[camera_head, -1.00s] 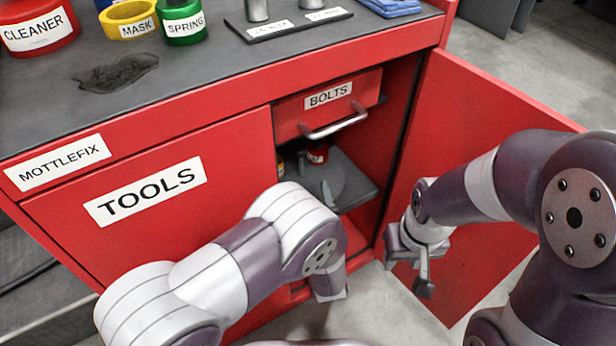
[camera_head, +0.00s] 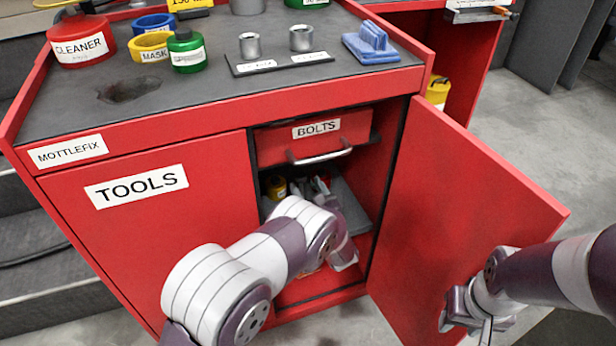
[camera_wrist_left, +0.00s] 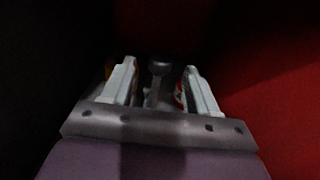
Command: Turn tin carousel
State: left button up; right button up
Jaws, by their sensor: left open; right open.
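The tin carousel is inside the red cabinet's open compartment, under the BOLTS drawer, and is mostly hidden by my left arm. A yellow tin (camera_head: 277,187) shows at the left of the compartment. My left gripper (camera_head: 318,186) reaches into the compartment, open. In the left wrist view my left gripper (camera_wrist_left: 160,78) has its two pale fingers apart, with a grey upright post (camera_wrist_left: 157,82) between them; contact cannot be told. A bit of a red tin (camera_wrist_left: 179,97) shows beside the right finger. My right gripper (camera_head: 474,322) is open and empty in front of the open door.
The red door (camera_head: 455,215) stands open to the right of the compartment. The BOLTS drawer (camera_head: 315,135) is shut, with its handle (camera_head: 320,157) jutting out above my left arm. The TOOLS door (camera_head: 150,230) is shut. The wrist view is dark.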

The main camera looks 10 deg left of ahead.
aim_at(303, 180)
pick_arm(q)
jog(key=b+x, duration=0.2)
jog(key=x, duration=0.4)
jog(key=shift+w+a+f, duration=0.1)
jog(key=shift+w+a, duration=0.05)
jog(key=shift+w, duration=0.15)
jog(key=shift+w+a+b, duration=0.1)
jog(key=shift+w+b, duration=0.15)
jog(key=shift+b, duration=0.05)
